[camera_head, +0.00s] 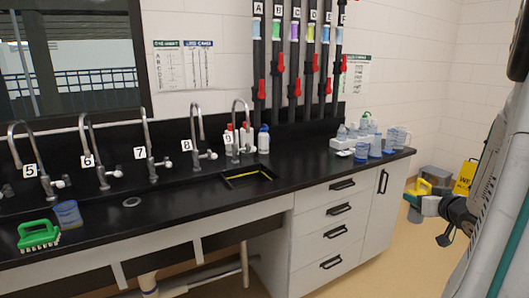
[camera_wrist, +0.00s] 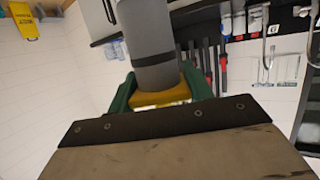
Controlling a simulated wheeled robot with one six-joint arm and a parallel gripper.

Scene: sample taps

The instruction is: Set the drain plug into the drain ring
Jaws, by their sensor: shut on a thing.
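My gripper (camera_head: 424,200) is at the right in the head view, out past the end of the bench and apart from it. In the wrist view its green fingers (camera_wrist: 158,98) are shut on a yellow part (camera_wrist: 172,95). A grey cylinder with a darker band (camera_wrist: 148,40) extends from this yellow part; together they look like the drain plug. The plug's far end is cut off by the wrist frame. A small pale round ring (camera_head: 132,202), which looks like the drain ring, lies in the black bench top below tap 7, far left of my gripper.
Several numbered taps (camera_head: 150,155) line the bench's back. A rectangular sink opening (camera_head: 247,177) lies below tap 9. Beakers (camera_head: 376,144) crowd the right end. A yellow sign (camera_head: 465,178) stands on the floor.

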